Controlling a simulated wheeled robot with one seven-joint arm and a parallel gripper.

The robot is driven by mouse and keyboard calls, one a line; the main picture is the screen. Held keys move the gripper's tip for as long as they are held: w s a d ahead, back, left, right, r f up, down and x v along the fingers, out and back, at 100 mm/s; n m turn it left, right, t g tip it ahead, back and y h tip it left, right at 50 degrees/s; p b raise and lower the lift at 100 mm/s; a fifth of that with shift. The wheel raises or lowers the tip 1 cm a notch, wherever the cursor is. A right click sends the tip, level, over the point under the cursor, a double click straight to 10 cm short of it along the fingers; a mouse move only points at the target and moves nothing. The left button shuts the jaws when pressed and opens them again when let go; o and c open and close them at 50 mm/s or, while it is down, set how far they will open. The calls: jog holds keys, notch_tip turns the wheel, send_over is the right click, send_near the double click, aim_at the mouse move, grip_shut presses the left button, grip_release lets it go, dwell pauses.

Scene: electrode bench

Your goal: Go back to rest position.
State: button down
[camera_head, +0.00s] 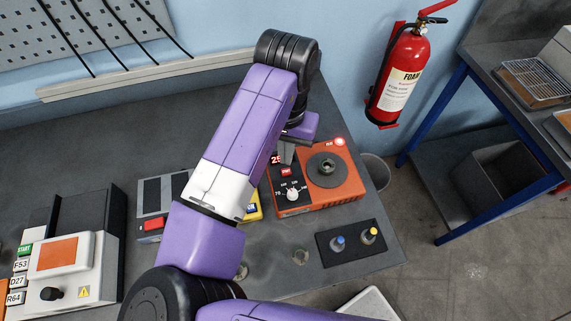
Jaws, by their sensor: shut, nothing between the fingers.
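My gripper (287,158) is at the end of my purple arm, pointing down over the left part of the orange device. Its fingers are shut and hold nothing. The orange device (345,189) stands on the grey bench (321,283), with a red lit display, a white knob (292,194), a dark round plate and a glowing red lamp (339,141). The gripper is close to the display and behind the knob in this view. Whether it touches the device cannot be told. My arm hides part of the bench behind it.
A black holder (335,257) with a blue-topped and a yellow-topped item sits at the front right. A white machine (75,270) with labelled keys stands at left. A grey device (151,197) sits partly behind my arm. A fire extinguisher (399,75) hangs on the wall.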

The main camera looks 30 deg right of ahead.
jog(key=shift+r+p, duration=0.3)
jog(key=shift+r, duration=0.3)
dwell(0.3)
